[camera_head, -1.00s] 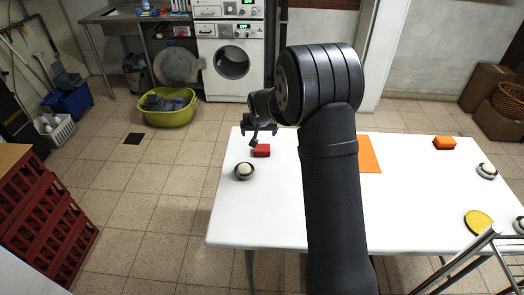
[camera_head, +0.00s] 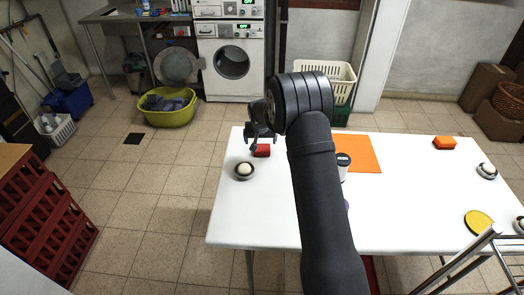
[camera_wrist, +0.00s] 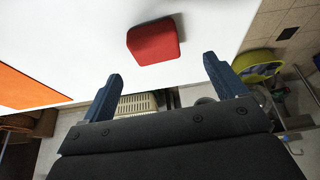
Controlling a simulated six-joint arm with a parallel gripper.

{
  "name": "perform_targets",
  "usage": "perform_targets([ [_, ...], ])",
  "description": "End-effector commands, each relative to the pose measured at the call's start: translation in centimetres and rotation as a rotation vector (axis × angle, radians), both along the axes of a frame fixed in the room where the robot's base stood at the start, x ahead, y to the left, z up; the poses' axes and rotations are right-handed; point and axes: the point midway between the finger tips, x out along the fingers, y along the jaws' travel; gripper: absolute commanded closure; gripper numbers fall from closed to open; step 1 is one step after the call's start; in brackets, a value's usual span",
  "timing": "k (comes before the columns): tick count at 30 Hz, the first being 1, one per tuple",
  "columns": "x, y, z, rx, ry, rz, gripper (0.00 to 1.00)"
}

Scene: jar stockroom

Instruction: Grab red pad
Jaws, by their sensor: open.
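The red pad (camera_head: 263,151) lies flat on the white table (camera_head: 234,222) near its far left corner. In the wrist view the red pad (camera_wrist: 154,41) is a rounded block on the white surface, ahead of the fingers. My gripper (camera_head: 262,144) is at the far edge of the table, just beside and partly in front of the pad. In the wrist view my gripper (camera_wrist: 162,75) is open and empty, with its two blue fingers apart and the pad beyond the gap between their tips.
A white round item in a dark dish (camera_head: 244,170) stands in front of the red pad. An orange mat (camera_head: 358,152) and a dark-lidded white jar (camera_head: 343,166) are mid-table. An orange pad (camera_head: 444,143) and a yellow disc (camera_head: 478,222) lie to the right.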

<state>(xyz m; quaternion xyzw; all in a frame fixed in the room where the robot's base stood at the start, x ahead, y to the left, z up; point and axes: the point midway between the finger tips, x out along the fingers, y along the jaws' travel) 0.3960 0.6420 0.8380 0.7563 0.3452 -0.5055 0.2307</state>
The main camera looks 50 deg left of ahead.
Motion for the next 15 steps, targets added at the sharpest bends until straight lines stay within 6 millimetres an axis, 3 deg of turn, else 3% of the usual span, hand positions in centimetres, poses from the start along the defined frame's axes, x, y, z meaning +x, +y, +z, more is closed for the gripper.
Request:
perform_targets([
  [5, 0.3, 0.2, -1.0, -0.001, 0.001, 0.0, 0.11],
  [15, 1.7, 1.0, -5.0, -0.001, 0.001, 0.0, 0.11],
])
